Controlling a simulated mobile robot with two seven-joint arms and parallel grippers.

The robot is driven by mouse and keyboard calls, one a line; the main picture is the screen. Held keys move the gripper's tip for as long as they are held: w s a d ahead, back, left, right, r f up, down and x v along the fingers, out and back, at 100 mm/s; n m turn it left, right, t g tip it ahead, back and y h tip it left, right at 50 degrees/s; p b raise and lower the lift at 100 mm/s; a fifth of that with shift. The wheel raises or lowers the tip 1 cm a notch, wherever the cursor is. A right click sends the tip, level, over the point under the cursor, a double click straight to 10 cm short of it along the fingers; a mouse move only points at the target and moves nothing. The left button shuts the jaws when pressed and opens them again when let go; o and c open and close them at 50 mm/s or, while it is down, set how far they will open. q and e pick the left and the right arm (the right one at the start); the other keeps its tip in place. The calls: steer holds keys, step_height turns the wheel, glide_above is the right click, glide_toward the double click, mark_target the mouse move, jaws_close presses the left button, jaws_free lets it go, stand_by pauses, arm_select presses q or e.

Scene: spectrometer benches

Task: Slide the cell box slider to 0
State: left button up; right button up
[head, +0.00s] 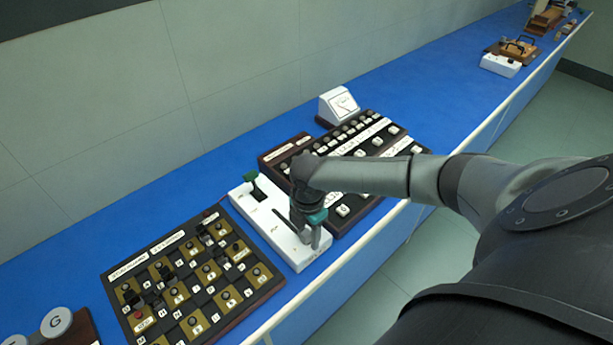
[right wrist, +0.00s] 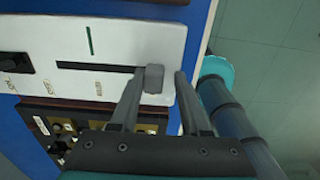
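The cell box is a long white box (head: 262,207) on the blue bench. It also fills the upper left of the right wrist view (right wrist: 140,35), where a dark straight slot (right wrist: 95,67) runs along its top. A grey block (right wrist: 153,79), which looks like the slider knob, sits at the slot's right end. My right gripper (head: 313,238) points down over the box's near end. In the right wrist view its fingers (right wrist: 162,85) are apart, one on each side of the grey block, with a gap before the right finger. The scale markings are too small to read. My left gripper is out of view.
A dark board with tan squares and several knobs (head: 205,279) lies left of the cell box. A dark panel with white labels and knobs (head: 377,137) lies to its right. A white meter (head: 338,105) stands behind. The bench's pale front edge (head: 345,251) is close.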

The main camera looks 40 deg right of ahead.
mark_target(308, 234)
steer(key=shift+o, duration=0.7)
steer(key=shift+w, duration=0.1)
steer(key=shift+r, duration=0.25)
step_height(308, 234, up, 15)
steer(key=p, duration=0.1)
steer(key=shift+f, duration=0.15)
